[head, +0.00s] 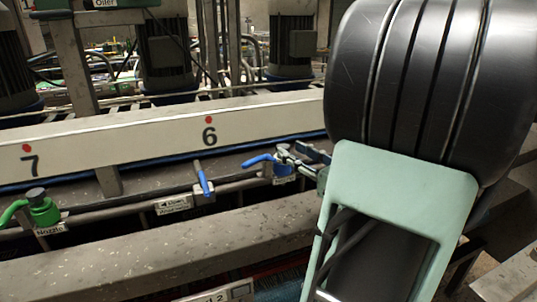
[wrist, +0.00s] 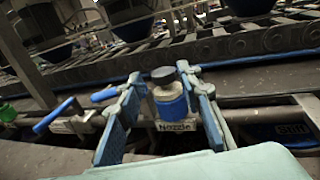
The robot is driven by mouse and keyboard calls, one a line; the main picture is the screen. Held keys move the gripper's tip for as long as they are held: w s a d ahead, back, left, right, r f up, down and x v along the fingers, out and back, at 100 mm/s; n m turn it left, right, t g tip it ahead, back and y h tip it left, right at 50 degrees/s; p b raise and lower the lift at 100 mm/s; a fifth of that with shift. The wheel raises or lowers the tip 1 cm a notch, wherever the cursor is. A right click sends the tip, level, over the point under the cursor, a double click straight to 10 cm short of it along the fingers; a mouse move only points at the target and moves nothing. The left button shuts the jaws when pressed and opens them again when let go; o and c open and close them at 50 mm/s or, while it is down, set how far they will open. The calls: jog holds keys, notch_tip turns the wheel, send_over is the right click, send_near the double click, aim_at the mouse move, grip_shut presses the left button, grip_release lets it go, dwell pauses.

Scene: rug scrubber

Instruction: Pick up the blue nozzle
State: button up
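The blue nozzle (head: 284,171) is a small fitting on the pipe below the beam, just right of the number 6. In the wrist view the blue nozzle (wrist: 171,104) has a dark round cap, a blue body and a "Nozzle" label below it. Its blue handle sticks out to the left, partly behind my left finger. My gripper (head: 300,158) is at the nozzle, extended from the right. In the wrist view my gripper (wrist: 165,92) is open, with one finger on each side of the nozzle body. I cannot tell whether either finger touches it.
A green nozzle (head: 42,209) sits on the same pipe at the left. A separate blue lever (head: 202,180) stands between them, near a label. The long white numbered beam (head: 130,138) runs behind the pipe. A grey metal beam (head: 150,248) runs in front.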

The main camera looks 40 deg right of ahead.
aim_at(287, 149)
jog(key=w, duration=0.3)
jog(key=w+p, duration=0.1)
jog(key=w, duration=0.1)
jog(key=shift+w+f, duration=0.2)
jog(key=shift+f, duration=0.05)
jog(key=shift+d, duration=0.1)
grip_shut()
